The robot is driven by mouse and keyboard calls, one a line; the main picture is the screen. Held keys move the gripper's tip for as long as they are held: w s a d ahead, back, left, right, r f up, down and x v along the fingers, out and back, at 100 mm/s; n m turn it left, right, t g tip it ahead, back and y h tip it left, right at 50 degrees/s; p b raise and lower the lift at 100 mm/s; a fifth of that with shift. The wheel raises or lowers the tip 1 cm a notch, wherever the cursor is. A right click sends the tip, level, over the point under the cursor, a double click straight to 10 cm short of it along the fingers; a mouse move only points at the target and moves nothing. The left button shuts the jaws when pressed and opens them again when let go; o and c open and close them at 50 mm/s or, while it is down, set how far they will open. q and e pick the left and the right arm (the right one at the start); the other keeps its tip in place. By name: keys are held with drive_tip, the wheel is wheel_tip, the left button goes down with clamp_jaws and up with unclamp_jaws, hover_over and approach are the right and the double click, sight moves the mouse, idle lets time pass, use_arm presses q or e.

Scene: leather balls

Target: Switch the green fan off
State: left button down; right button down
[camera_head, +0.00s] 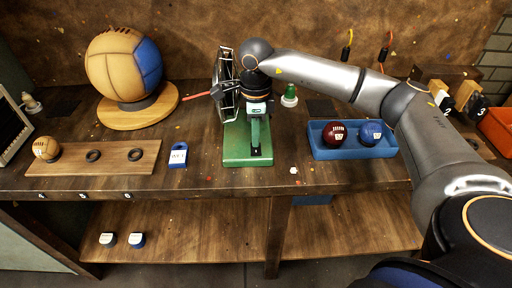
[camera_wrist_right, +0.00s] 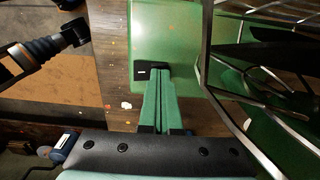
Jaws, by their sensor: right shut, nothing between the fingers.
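The green fan stands mid-table, with a flat green base (camera_head: 235,145) and a dark wire cage (camera_head: 227,88) turned to the left. In the right wrist view its base (camera_wrist_right: 168,35) is at the top and its cage (camera_wrist_right: 215,95) at the right. My right gripper (camera_head: 256,147) points down over the front of the base, shut and empty. Its teal fingers (camera_wrist_right: 157,82) end at a small black switch block (camera_wrist_right: 150,72) with a white mark. Whether they touch it, and the switch's position, I cannot tell. My left gripper is not in view.
A large tan-and-blue ball (camera_head: 115,65) on a round wooden stand is left of the fan. A wooden board (camera_head: 110,158) with a small ball, a blue tag (camera_head: 178,155) and a blue tray (camera_head: 325,153) with two balls flank the base. A red stick (camera_head: 197,97) extends left of the cage.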

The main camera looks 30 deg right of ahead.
wheel_tip(320, 180, up, 7)
drive_tip(key=p, duration=0.5)
idle(0.3)
idle(0.5)
